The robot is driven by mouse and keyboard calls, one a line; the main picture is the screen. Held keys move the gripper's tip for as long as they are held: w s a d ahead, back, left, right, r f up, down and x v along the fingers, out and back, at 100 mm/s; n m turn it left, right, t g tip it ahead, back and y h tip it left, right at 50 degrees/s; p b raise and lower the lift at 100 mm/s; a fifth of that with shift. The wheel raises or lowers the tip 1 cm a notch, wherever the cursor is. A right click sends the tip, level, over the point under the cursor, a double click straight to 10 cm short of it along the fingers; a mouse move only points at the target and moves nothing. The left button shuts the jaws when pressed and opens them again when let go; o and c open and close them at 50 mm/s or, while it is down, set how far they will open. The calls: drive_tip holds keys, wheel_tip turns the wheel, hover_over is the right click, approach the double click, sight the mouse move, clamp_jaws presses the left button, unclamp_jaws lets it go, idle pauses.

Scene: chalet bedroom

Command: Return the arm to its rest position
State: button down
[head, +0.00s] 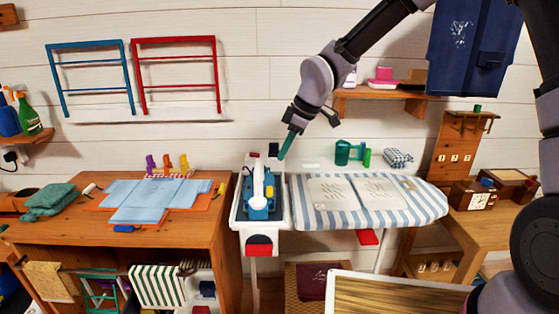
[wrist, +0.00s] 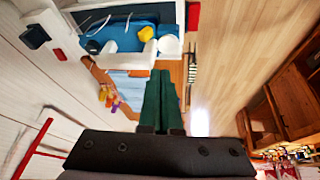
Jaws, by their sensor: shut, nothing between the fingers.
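My arm reaches in from the upper right in the head view, bent at a pale elbow-like joint. My gripper (head: 287,145) points down above the back of the blue iron (head: 259,205), which rests on a white stand at the left end of the ironing board (head: 425,199). In the wrist view my gripper's green fingers (wrist: 161,80) are together with nothing between them. The blue and white iron station (wrist: 128,35) shows beyond them. The gripper is apart from the iron in the head view.
A wooden table (head: 190,228) with folded blue cloth (head: 147,193) stands at left. A wall shelf (head: 383,95) is behind my arm. A wooden desk (head: 490,225) is at right. The wall above the table is mostly clear around two racks.

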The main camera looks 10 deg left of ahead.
drive_tip(key=shift+r, duration=0.1)
drive_tip(key=d+r+m+t+h, duration=0.2)
drive_tip(key=d+r+m, duration=0.45)
drive_tip(key=d, duration=0.65)
drive_tip(key=d+r+m+t+h, duration=0.2)
drive_tip(key=d+r+m, duration=0.3)
drive_tip(key=d+r, duration=0.5)
drive_tip(key=s+d+r+m+t, duration=0.1)
drive_tip(key=s+d+r+m, duration=0.2)
drive_tip(key=s+d+m, duration=0.2)
drive_tip(key=s+d+r+m+t+y, duration=0.1)
drive_tip(key=s+d+r+m, duration=0.2)
drive_tip(key=s+d+m, duration=0.3)
drive_tip(key=s+d, duration=0.3)
drive_tip(key=d, duration=0.1)
drive_tip(key=shift+d, duration=0.35)
